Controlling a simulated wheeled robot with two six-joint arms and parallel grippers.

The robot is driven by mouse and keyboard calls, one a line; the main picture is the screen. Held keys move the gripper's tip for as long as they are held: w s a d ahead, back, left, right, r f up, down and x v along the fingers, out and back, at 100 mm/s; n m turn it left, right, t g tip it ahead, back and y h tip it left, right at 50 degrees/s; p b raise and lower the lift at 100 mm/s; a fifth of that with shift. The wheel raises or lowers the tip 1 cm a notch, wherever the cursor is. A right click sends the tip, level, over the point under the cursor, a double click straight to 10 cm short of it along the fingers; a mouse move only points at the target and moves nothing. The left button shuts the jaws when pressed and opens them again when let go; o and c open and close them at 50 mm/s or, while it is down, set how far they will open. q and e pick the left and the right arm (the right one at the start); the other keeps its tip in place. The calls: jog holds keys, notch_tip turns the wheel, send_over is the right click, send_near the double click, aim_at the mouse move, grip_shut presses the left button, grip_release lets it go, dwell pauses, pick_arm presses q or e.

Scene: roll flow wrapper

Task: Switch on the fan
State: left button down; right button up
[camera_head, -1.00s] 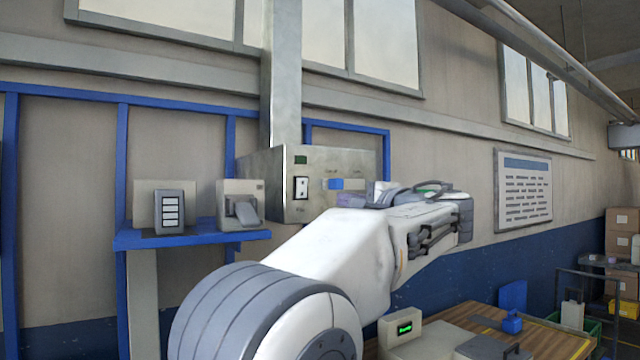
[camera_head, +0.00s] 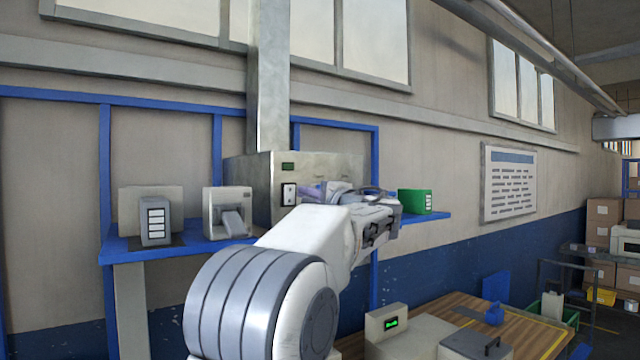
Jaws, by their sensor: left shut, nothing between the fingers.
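A metal box (camera_head: 262,170) with a vertical duct (camera_head: 270,75) rising from it hangs on the wall; I take it for the fan unit. A black-and-white rocker switch (camera_head: 288,194) and a small dark green display (camera_head: 288,166) are on its front. My left gripper (camera_head: 322,189) is shut and empty, in front of the box just right of the rocker switch. It hides part of the box front; I cannot tell whether it touches. My right gripper is out of view.
A blue shelf (camera_head: 185,252) holds a device with a button column (camera_head: 155,220) and a grey dispenser (camera_head: 228,213). A green box (camera_head: 414,201) stands right of my gripper. Below are a wooden table (camera_head: 535,338) and a device with a green-lit display (camera_head: 386,322).

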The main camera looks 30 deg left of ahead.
aim_at(290, 188)
pick_arm(q)
jog(key=p+x, duration=0.1)
jog(key=x, duration=0.1)
jog(key=p+x, duration=0.1)
jog(key=shift+w+a+r, duration=0.1)
jog(key=shift+a+r, duration=0.15)
jog(key=shift+a, duration=0.15)
jog(key=shift+w+a+f+p, duration=0.2)
jog(key=shift+a+p, duration=0.1)
jog(key=shift+a, duration=0.15)
